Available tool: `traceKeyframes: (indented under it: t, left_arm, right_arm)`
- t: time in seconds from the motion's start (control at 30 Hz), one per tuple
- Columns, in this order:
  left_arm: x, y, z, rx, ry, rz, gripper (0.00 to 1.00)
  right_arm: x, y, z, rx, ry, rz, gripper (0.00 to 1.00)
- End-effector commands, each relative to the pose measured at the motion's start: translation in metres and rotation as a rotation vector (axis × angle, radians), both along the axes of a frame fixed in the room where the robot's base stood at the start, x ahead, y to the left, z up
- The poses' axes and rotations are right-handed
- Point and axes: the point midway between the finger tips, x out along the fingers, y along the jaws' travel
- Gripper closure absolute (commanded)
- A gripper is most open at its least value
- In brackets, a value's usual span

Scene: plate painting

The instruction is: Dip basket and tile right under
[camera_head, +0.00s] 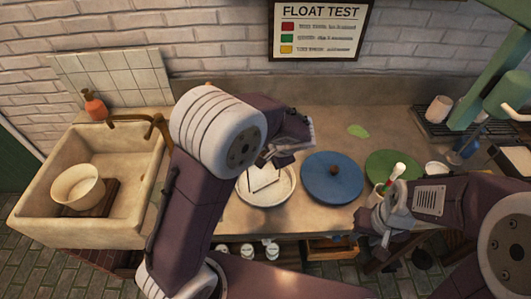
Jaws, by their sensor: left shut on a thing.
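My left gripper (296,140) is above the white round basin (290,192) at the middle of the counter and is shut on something. Thin dark wire lines, which look like the dip basket (265,186), show over the basin below the gripper. My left arm hides part of the basin, and the grip point is too small to make out. My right gripper (384,212) is at the counter's front edge, by a white stick with a red tip (397,171). I cannot tell if its jaws are open. I cannot make out a tile.
A blue round lid (332,180) with a brown knob and a green disc (393,165) lie right of the basin. A stone sink (125,195) with a white bowl (78,187) is at the left. A rack (465,125) stands at the right. The counter behind is mostly clear.

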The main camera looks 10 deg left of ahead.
Motion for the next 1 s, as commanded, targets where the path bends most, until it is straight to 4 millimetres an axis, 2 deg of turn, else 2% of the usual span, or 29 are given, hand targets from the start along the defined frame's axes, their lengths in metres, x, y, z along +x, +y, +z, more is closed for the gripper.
traceKeyframes:
  t: [0.03,0.5,1.0]
  left_arm:
    - [0.000,0.000,-0.006,0.000,0.000,0.000,1.00]
    - [0.000,0.000,-0.035,0.000,0.000,0.000,1.00]
    - [0.000,0.000,-0.036,0.000,0.000,0.001,1.00]
  right_arm:
    - [0.000,0.000,-0.006,0.000,0.000,0.000,0.64]
    - [0.000,0.000,-0.034,0.000,0.000,0.000,0.64]
    - [0.000,0.000,-0.036,0.000,0.000,0.000,0.64]
